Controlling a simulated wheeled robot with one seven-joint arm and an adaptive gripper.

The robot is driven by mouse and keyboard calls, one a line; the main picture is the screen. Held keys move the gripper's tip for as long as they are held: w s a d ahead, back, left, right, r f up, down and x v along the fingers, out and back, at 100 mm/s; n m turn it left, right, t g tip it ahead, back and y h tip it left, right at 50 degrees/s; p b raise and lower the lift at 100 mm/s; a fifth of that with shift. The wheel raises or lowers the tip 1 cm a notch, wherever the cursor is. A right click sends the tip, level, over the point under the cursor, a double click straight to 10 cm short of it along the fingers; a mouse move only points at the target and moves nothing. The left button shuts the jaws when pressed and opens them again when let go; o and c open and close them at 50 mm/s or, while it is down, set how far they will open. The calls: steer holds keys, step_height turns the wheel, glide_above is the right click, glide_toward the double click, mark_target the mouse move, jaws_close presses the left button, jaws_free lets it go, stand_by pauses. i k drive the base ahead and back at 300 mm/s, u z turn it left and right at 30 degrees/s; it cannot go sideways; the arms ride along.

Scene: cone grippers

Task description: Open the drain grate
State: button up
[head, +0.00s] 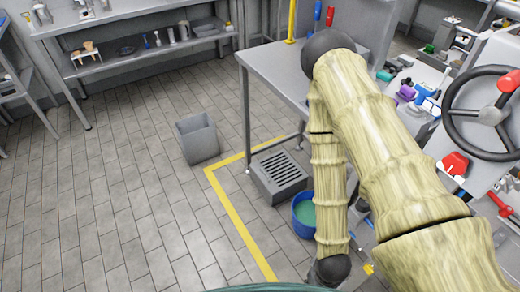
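The drain grate (281,168) is a dark grey slotted panel on top of a low grey box (283,191) on the floor. It lies flat and looks closed. It sits under the edge of the metal table, inside the yellow floor line. My arm rises from the bottom right, bends near the table top, and comes down just right of the grate box. A dark joint of my arm shows at the bottom edge. My gripper's fingers do not show, so I cannot see whether they hold anything.
A blue bucket with green contents (303,213) stands just right of the grate box. A metal table (280,72) overhangs the grate, with a leg on its left. A grey bin (197,138) stands to the left. A handwheel (486,115) is at right. Left floor is clear.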

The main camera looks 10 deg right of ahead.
mark_target(278, 171)
steer(key=i, duration=1)
steer(key=u, duration=0.55)
